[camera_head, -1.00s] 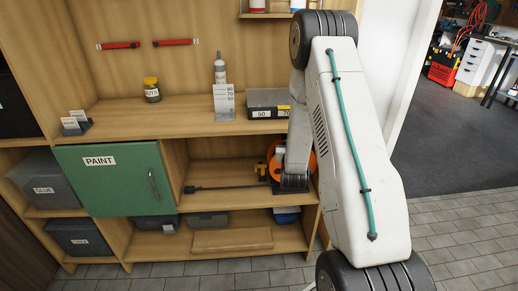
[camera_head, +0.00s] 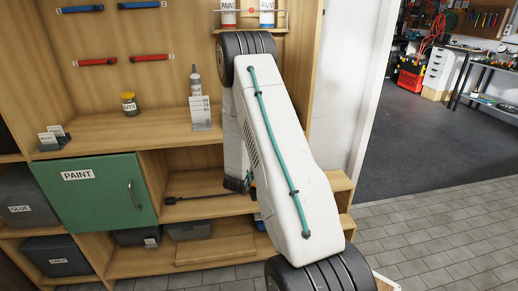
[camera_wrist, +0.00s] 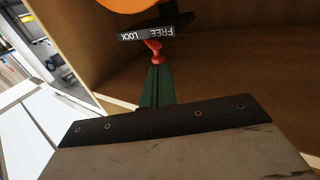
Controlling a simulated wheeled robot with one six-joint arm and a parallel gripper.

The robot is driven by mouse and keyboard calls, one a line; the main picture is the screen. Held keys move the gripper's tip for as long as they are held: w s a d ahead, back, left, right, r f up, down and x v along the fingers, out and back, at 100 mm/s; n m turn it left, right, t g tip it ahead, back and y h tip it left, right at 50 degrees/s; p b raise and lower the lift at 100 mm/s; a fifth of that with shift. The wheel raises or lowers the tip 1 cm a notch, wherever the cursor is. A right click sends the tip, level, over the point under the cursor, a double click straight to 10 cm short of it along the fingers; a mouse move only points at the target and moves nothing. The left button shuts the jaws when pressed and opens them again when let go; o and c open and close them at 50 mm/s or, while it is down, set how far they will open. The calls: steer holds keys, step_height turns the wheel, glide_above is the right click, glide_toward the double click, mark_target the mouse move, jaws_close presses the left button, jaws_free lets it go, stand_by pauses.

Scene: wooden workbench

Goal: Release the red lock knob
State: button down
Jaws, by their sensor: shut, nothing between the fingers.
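In the wrist view the small red lock knob (camera_wrist: 155,52) sits beside a black label plate (camera_wrist: 146,33) reading LOCK and FREE, upside down in the picture. Part of an orange round body (camera_wrist: 130,4) shows above the plate. My gripper (camera_wrist: 155,68) has green fingers, shut together and empty. Their tips are right at the knob; I cannot tell whether they touch it. In the head view my arm hides the knob, the orange body and my fingertips, at the right of the middle shelf (camera_head: 205,208).
A green PAINT cabinet door (camera_head: 95,195) is shut left of the open shelf. A dark bar-like tool (camera_head: 195,197) lies on that shelf. A card stand (camera_head: 200,112) and a yellow-lidded jar (camera_head: 129,104) stand on the worktop. Floor (camera_head: 440,215) at the right is clear.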

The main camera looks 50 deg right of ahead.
steer(key=s+v, duration=0.1)
steer(key=v, duration=0.9)
steer(key=shift+s+a, duration=0.15)
steer(key=shift+s, duration=0.1)
